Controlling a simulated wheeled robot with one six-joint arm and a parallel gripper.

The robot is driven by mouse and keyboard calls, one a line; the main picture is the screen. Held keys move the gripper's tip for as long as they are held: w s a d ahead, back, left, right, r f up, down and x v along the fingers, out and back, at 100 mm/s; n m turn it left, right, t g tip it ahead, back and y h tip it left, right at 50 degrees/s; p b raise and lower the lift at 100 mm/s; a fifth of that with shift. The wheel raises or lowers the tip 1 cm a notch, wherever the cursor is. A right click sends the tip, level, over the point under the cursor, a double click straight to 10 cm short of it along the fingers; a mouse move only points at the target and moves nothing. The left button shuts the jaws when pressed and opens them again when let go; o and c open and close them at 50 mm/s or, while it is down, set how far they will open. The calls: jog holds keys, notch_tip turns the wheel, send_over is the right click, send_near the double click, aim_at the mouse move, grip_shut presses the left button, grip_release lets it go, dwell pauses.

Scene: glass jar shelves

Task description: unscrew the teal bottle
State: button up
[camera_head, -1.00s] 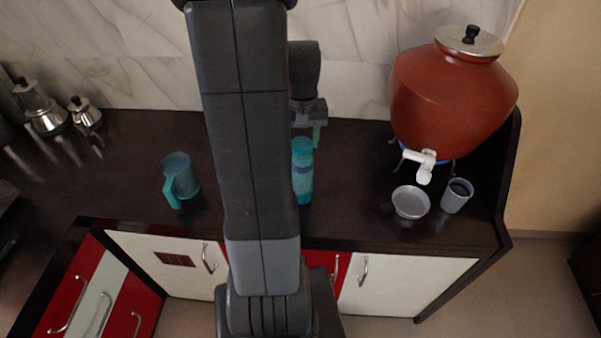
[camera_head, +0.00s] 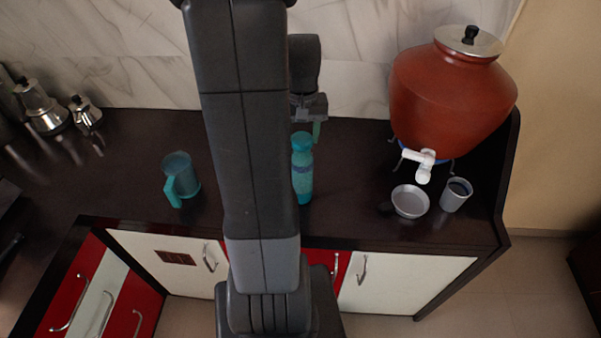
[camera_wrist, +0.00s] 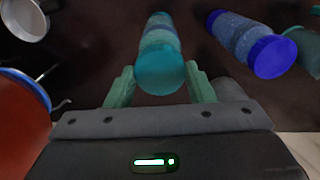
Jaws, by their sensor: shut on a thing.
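The teal bottle (camera_head: 302,182) stands upright on the dark counter, just right of my arm in the head view. Its teal cap (camera_wrist: 160,68) is between the two green fingers of my gripper (camera_wrist: 160,88), which is shut on it from above. In the head view my gripper (camera_head: 312,126) is at the bottle's top, partly hidden by my arm. I cannot tell whether the cap is apart from the bottle's neck.
A blue bottle (camera_wrist: 262,50) stands close beside it, hidden in the head view. A teal mug (camera_head: 181,176) is to the left. A red-brown dispenser (camera_head: 450,105), a metal bowl (camera_head: 411,201) and a grey cup (camera_head: 456,194) are to the right.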

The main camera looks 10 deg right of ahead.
jog(key=shift+r, duration=2.35)
jog(key=shift+f, duration=0.1)
